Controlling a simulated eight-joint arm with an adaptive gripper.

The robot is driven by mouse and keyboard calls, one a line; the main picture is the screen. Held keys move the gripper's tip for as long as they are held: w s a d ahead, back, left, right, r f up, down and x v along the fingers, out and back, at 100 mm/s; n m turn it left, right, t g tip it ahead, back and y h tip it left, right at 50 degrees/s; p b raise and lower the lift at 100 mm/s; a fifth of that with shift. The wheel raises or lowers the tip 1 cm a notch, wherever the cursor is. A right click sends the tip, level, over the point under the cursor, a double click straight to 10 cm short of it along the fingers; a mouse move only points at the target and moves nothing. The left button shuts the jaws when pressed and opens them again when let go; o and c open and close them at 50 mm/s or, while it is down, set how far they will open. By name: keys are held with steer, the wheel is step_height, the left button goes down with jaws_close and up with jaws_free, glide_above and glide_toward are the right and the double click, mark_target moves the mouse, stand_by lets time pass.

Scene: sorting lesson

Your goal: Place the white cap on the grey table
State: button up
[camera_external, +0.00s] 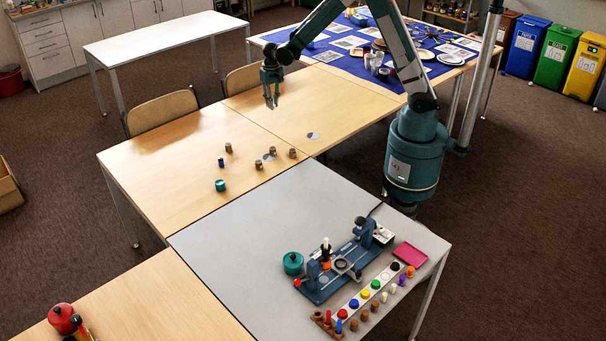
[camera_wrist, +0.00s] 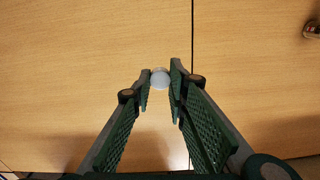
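My gripper (camera_external: 271,104) hangs above the wooden table, over its far part. In the wrist view its two fingers (camera_wrist: 160,82) are close together at the tips, with a small pale round piece (camera_wrist: 160,79) between them. Both fingertips seem to touch this piece, which looks like the white cap; it is too small to make out in the external view. The grey table (camera_external: 225,235) stands nearer the camera, to the lower right of the gripper, its left part bare.
The grey table's right part holds a blue fixture (camera_external: 340,262), a teal pot (camera_external: 293,263), a pink tray (camera_external: 410,254) and a strip of coloured caps (camera_external: 365,293). Several small cylinders (camera_external: 292,153) and a teal jar (camera_external: 220,185) stand on the wooden table.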

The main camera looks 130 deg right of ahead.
steer(key=w+a+n+p, duration=0.5)
steer(key=w+a+n, duration=0.5)
steer(key=w+a, duration=2.2)
steer(key=w+a+n+p, duration=0.2)
steer(key=w+a+n, duration=0.2)
steer(key=a, duration=1.5)
steer(key=w+a+r+n+p, duration=0.1)
steer(key=w+a+n+p, duration=0.2)
steer(key=a, duration=1.7)
steer(key=shift+w+a+r+n, duration=0.15)
steer(key=shift+w+n, duration=1.05)
steer(key=shift+w, duration=0.05)
step_height(320, 180, down, 5)
steer(key=b, duration=0.5)
